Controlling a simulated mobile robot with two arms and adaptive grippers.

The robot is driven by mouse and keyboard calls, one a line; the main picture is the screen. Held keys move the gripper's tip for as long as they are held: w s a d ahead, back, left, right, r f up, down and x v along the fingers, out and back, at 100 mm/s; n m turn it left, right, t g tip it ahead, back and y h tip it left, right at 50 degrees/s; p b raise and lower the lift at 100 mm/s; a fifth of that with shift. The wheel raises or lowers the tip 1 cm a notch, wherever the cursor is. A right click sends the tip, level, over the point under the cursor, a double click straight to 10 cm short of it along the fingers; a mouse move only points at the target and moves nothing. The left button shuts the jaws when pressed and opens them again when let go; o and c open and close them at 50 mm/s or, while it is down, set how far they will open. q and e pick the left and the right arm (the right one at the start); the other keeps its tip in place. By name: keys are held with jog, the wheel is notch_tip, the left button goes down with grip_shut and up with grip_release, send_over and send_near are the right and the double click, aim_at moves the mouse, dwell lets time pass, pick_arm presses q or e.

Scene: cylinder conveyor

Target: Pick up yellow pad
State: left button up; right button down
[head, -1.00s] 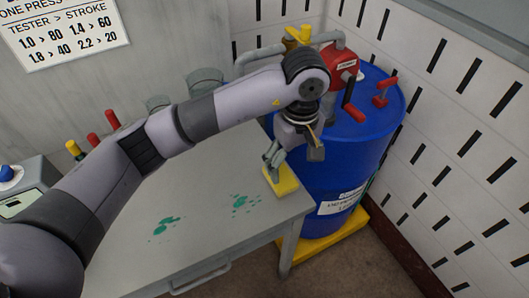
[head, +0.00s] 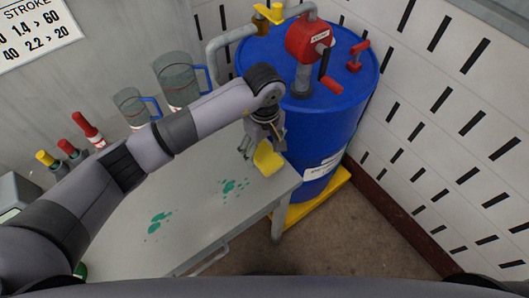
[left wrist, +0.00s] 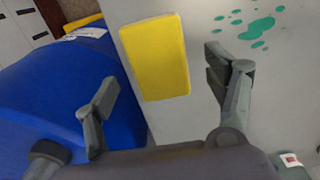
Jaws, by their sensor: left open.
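The yellow pad (head: 268,160) lies at the far right end of the grey table (head: 190,222), beside the blue barrel. My left gripper (head: 262,147) is open and hangs just over it, covering part of it in the head view. In the left wrist view the pad (left wrist: 155,57) shows as a flat yellow rectangle close to the table edge. The open fingers (left wrist: 160,90) stand to either side of its lower end, with clear gaps and nothing held. My right gripper is not seen.
The blue barrel (head: 325,110), with a red pump (head: 308,38) on top, stands close against the table's right end. Glass jugs (head: 178,82) and red-capped bottles (head: 88,128) line the back.

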aim_at(265, 157)
pick_arm(q)
jog(key=shift+f, duration=1.35)
jog(key=c, duration=1.1)
